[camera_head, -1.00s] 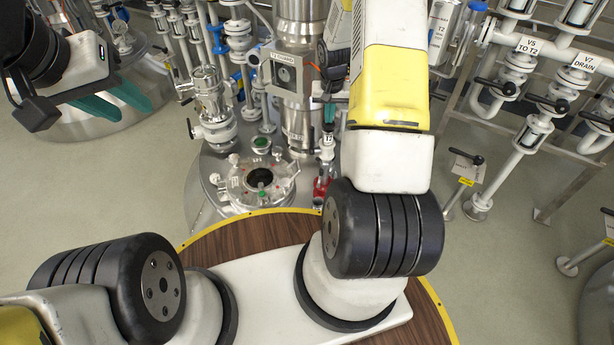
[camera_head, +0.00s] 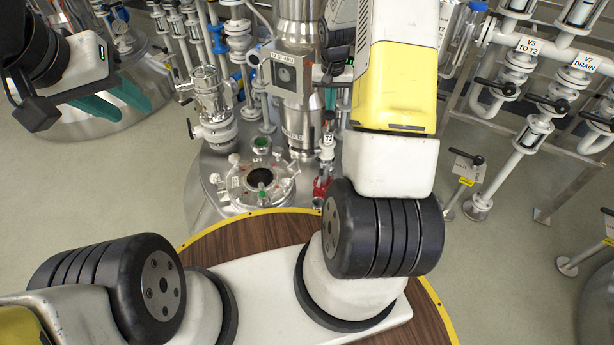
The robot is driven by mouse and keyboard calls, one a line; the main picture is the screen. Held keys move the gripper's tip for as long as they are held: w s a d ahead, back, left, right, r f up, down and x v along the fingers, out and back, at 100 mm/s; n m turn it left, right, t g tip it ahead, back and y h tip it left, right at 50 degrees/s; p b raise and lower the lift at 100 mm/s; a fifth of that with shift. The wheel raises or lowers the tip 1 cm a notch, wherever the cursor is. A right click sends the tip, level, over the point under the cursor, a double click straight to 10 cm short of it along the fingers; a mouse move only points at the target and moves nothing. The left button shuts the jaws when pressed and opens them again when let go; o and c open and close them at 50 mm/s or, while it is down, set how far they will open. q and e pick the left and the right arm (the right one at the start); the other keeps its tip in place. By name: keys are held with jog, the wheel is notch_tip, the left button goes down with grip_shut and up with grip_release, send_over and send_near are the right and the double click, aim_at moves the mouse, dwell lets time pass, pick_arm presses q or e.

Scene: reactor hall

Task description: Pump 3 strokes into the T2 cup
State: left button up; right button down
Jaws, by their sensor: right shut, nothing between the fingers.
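A slim upright fitting with a dark top and a small T2 tag (camera_head: 327,143) stands on the steel vessel, right of the open round port. It looks like the pump. A small red part (camera_head: 321,187), perhaps the cup, sits at its foot; my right arm partly hides this area. My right gripper (camera_head: 330,99) is mostly hidden by my arm; its teal fingertips show just above the dark top of the fitting, shut and empty. I cannot tell whether they touch it. My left gripper (camera_head: 112,101) is open and empty at the upper left, its teal fingers apart.
The vessel lid (camera_head: 258,184) has an open port and clamps. A T2 guard box (camera_head: 285,73) and steel column stand behind it. Valves and pipes (camera_head: 530,75) labelled V5 TO T2 and V7 DRAIN fill the right. The floor at left is clear.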

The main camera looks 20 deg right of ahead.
aim_at(329, 114)
jog(key=shift+f, duration=0.1)
dwell(0.3)
jog(key=shift+f, duration=2.65)
jog(key=shift+r, duration=2.75)
jog(key=shift+f, duration=0.15)
jog(key=shift+f, duration=2.6)
jog(key=shift+r, duration=2.75)
jog(key=shift+r, duration=3)
